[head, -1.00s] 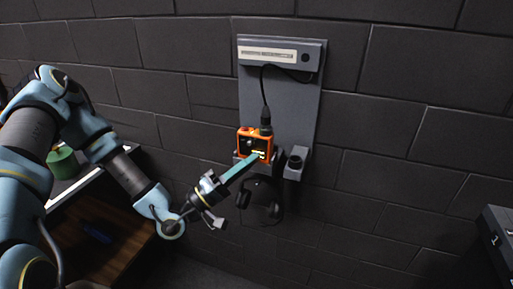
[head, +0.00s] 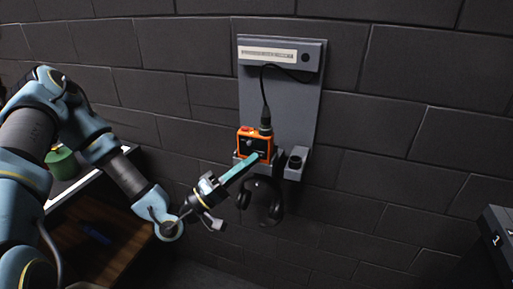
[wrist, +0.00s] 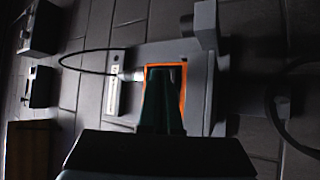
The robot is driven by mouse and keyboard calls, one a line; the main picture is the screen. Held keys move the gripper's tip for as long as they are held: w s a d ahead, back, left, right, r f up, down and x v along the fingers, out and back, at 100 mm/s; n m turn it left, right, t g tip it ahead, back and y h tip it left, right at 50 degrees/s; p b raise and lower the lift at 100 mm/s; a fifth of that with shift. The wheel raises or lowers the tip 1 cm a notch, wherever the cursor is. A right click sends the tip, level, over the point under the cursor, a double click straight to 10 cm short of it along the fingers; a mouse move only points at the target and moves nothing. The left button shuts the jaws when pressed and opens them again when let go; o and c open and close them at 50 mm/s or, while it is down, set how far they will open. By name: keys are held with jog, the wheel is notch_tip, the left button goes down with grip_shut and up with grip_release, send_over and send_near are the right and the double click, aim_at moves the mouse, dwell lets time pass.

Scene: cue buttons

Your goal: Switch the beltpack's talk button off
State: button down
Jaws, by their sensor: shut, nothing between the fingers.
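The orange beltpack (head: 243,143) with a dark face sits on a grey wall panel, a cable plugged into its top. My gripper (head: 256,157) is shut and empty, its teal fingers angled up to the lower right of the beltpack's face. In the wrist view the shut fingers (wrist: 165,75) cover most of the face, leaving the orange rim of the beltpack (wrist: 183,82) showing. The talk button is not clearly visible behind the fingertips, and I cannot tell whether they touch it. No yellow light shows on the face.
The grey wall panel (head: 293,110) carries a label strip (head: 268,54) above. A black headset (head: 268,207) hangs below the beltpack. A grey bracket (head: 296,163) juts out at its right. A wooden surface (head: 110,240) lies at the lower left.

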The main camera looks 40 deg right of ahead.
jog(key=shift+s+a, duration=0.15)
jog(key=shift+a, duration=0.05)
jog(key=shift+s+a+b, duration=0.25)
jog(key=shift+s+a, duration=0.3)
jog(key=shift+a, duration=0.3)
jog(key=shift+s+a+b, duration=0.2)
jog(key=shift+s+a, duration=0.3)
jog(key=shift+a, duration=0.3)
jog(key=shift+s+a+b, duration=0.25)
jog(key=shift+s+a, duration=0.3)
jog(key=shift+a, duration=0.3)
